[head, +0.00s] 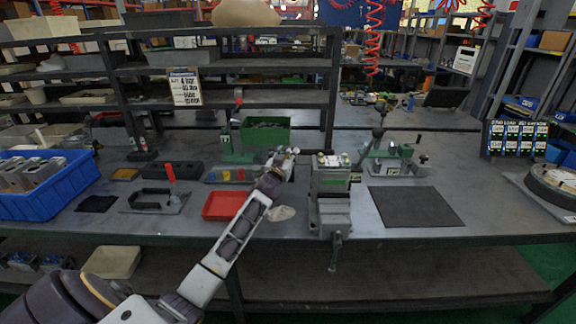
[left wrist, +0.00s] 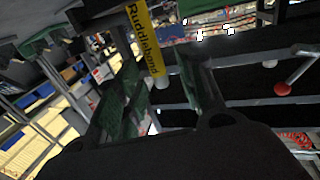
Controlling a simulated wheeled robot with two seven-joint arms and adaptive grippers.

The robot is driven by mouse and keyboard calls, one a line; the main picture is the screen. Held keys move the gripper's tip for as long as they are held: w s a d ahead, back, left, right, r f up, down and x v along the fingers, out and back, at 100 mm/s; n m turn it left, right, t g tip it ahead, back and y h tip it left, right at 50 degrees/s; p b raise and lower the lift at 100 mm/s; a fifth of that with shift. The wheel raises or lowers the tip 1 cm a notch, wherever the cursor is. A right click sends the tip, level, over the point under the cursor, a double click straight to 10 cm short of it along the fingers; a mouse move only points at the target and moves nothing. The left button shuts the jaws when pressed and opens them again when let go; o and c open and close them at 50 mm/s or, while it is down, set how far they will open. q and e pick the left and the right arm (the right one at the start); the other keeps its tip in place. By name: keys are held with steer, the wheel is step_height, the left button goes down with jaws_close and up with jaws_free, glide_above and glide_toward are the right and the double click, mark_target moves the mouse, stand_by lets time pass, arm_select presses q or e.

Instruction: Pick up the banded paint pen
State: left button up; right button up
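My left gripper (head: 287,158) reaches over the bench, just left of the grey block fixture (head: 331,195). In the left wrist view its two dark fingers with green inner pads (left wrist: 152,85) stand apart. A yellow item with dark lettering (left wrist: 146,38) and a whitish end shows between the fingertips, with a gap on its right side. I cannot tell whether it is the banded paint pen or how far it lies beyond the tips. I cannot make out the pen in the head view. My right gripper is not in view.
A red tray (head: 223,206) lies left of the fixture, with a pale cloth-like piece (head: 281,213) between them. A dark mat (head: 415,207) lies right. A blue bin (head: 40,205) stands far left and a green bin (head: 265,132) behind. Shelf posts rise at the back.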

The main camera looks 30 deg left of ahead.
arm_select(q)
steer(key=shift+x, duration=0.8)
jaws_close()
